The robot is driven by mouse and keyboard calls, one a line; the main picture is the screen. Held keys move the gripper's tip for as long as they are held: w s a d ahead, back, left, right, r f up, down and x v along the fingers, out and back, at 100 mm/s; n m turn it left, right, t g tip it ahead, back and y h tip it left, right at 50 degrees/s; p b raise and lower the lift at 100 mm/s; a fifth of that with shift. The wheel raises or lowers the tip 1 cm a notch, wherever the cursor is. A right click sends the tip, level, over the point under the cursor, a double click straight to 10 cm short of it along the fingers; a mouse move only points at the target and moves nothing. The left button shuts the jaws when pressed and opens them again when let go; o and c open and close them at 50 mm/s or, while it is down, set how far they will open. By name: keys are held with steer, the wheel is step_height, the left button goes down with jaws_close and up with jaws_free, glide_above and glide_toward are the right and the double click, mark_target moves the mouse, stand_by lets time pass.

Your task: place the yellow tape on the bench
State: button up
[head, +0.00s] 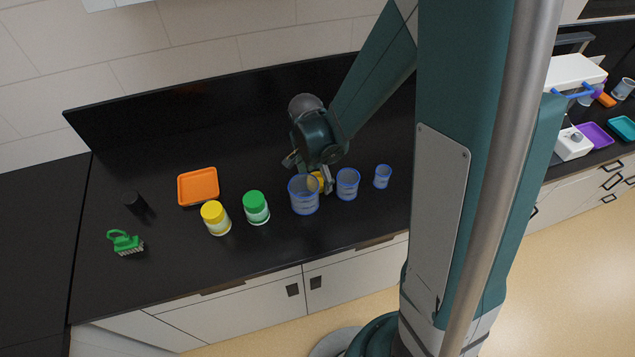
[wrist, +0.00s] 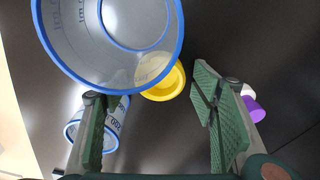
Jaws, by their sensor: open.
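The yellow tape (head: 318,180) is a small yellow ring on the black bench (head: 290,240), just behind the largest beaker in the head view. In the wrist view the tape (wrist: 168,84) shows between my fingers and beyond their tips, partly covered by the blue-rimmed beaker. My gripper (head: 312,174) is open and low over the bench, close to the tape. In the wrist view the gripper's (wrist: 150,100) two green pads are wide apart with nothing held between them. Whether a finger touches the tape or the beaker I cannot tell.
The large clear beaker (head: 304,196) stands right beside my gripper; smaller beakers (head: 347,184) (head: 383,176) stand to its right. Green-lidded (head: 256,207) and yellow-lidded (head: 215,217) jars, an orange tray (head: 198,186), a black cylinder (head: 134,202) and a green brush (head: 125,242) are left. The front bench strip is clear.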

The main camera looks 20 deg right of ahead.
steer(key=c, duration=1)
steer(key=shift+c, duration=0.2)
steer(key=shift+r, duration=0.15)
step_height(320, 180, up, 18)
steer(key=p, duration=0.1)
stand_by(0.4)
stand_by(0.5)
